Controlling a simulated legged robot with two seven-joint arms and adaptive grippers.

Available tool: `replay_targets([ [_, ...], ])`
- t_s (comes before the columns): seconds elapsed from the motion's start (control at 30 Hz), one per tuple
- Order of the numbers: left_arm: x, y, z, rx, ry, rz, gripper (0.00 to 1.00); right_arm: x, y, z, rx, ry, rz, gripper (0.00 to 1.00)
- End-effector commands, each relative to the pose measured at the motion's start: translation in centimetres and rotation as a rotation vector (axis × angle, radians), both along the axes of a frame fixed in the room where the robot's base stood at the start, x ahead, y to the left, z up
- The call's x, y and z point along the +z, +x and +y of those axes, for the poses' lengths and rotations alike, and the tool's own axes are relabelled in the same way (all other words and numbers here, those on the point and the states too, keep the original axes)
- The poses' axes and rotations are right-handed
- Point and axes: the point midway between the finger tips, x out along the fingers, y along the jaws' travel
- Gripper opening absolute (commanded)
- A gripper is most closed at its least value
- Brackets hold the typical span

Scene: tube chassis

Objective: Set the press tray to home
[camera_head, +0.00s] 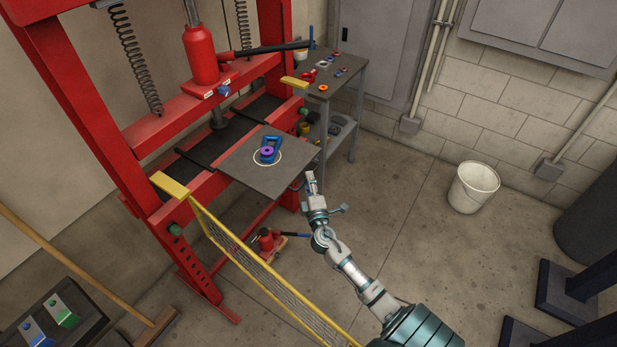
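The grey press tray (241,173) sticks out from the front of the red press (152,135), toward the right of the picture. A blue part with a purple ring (268,151) rests on it inside a white circle. My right gripper (310,178) is close to the tray's front right edge. Its fingers look close together, but they are too small to tell whether they are open or shut, or whether they touch the tray. My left gripper does not show.
A yellow mesh guard (258,272) stands open in front of the press. A grey side table (340,78) with small parts is behind the tray. A white bucket (473,187) stands on the floor at right.

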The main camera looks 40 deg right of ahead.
Motion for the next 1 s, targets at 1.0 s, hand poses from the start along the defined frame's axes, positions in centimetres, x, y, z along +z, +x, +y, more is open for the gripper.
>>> replay_targets([
  [1.0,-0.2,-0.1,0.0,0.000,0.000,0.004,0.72,0.0,1.7,-0.7,0.000,0.002,0.002,0.00],
])
